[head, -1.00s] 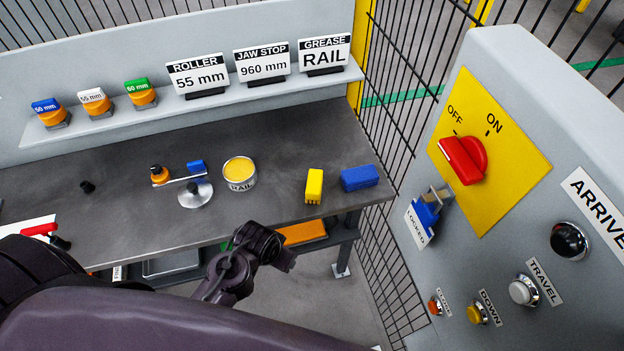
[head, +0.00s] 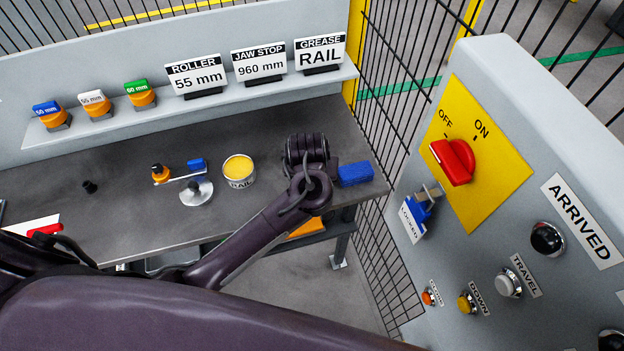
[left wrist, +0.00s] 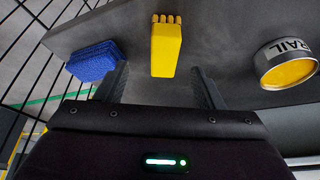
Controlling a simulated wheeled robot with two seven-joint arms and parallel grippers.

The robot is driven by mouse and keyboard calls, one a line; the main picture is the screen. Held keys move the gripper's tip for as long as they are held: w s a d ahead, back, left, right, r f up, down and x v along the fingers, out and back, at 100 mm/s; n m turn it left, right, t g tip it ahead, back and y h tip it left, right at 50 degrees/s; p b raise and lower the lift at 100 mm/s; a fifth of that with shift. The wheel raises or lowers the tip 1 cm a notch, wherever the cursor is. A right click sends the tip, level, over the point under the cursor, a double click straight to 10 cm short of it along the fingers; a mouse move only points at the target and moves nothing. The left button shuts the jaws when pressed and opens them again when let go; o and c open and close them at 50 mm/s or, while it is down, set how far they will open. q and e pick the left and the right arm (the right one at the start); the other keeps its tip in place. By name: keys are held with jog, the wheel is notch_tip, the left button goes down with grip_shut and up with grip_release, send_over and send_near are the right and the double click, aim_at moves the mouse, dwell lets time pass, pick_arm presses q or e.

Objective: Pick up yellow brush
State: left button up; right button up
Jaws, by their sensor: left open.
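The yellow brush (left wrist: 166,47) shows in the left wrist view on the grey workbench, between the two dark fingers of my left gripper (left wrist: 160,82). The fingers are open, one on each side of the brush, and a gap shows on both sides. In the head view my left gripper (head: 307,152) is over the bench between the grease tin and the blue block; it hides the brush there, and its fingers cannot be seen. My right gripper is not in view.
A blue block (head: 355,174) lies right of my gripper, and the grease tin (head: 239,171) stands left of it. A wire fence (head: 372,120) and a grey control panel (head: 490,200) with a red switch stand to the right. A shelf (head: 215,102) with signs runs behind.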

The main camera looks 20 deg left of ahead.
pick_arm(q)
jog(key=shift+w+d+r, duration=0.1)
jog(key=shift+w+r, duration=0.15)
jog(key=shift+w, duration=0.2)
jog(key=shift+w+f, duration=0.15)
jog(key=shift+f, duration=0.1)
jog(key=x, duration=0.2)
jog(key=b+x, duration=0.1)
jog(key=x, duration=0.1)
jog(key=s+x, duration=0.1)
jog(key=x, duration=0.1)
jog(key=shift+a+f+b, duration=0.3)
jog(key=shift+a+b, duration=0.05)
jog(key=shift+w+f, duration=0.15)
jog(key=shift+f, duration=0.2)
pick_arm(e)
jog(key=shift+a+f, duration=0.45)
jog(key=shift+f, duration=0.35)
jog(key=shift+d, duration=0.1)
pick_arm(q)
jog(key=shift+a, duration=0.1)
jog(key=shift+c, duration=1.2)
jog(key=c, duration=0.9)
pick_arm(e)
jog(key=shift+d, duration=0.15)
